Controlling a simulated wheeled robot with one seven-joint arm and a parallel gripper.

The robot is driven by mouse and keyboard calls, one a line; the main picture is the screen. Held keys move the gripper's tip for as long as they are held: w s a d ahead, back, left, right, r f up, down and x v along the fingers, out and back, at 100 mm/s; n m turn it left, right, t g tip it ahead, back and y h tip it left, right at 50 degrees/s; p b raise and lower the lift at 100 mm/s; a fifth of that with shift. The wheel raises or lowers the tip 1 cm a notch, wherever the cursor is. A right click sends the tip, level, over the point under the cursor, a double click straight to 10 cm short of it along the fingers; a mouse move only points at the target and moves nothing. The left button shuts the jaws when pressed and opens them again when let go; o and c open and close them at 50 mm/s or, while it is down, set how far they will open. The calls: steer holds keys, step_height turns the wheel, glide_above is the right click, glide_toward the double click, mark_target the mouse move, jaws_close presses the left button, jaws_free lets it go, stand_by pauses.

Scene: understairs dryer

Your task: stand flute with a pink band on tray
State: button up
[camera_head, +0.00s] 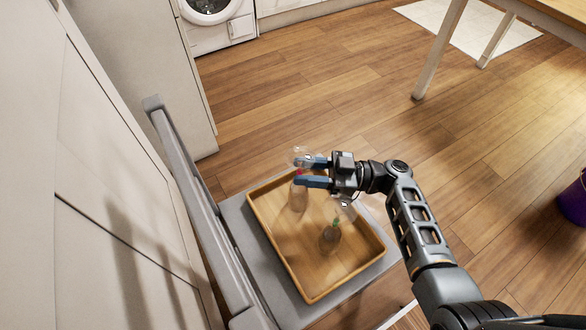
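The clear flute with a pink band (298,195) is over the left far part of the wooden tray (284,267). It looks upright on the tray, wide part low and a clear round end above, partly hidden by my fingers. My gripper (299,172) reaches in from the right. Its two blue fingers are spread apart, with the pink band showing between their tips. A gap shows between the fingers, wider than the band. I cannot tell whether either finger touches the glass.
A second clear flute with a green band (331,236) stands on the tray, nearer and right. The tray lies on a grey surface (236,214) beside a grey rail (190,180) on the left. A table leg (440,50) and purple bucket (574,203) are off right.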

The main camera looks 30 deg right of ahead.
steer(key=v, duration=0.8)
steer(key=shift+s+d+b, duration=0.15)
steer(key=shift+d+b, duration=0.1)
steer(key=shift+b, duration=0.2)
steer(key=shift+f, duration=0.15)
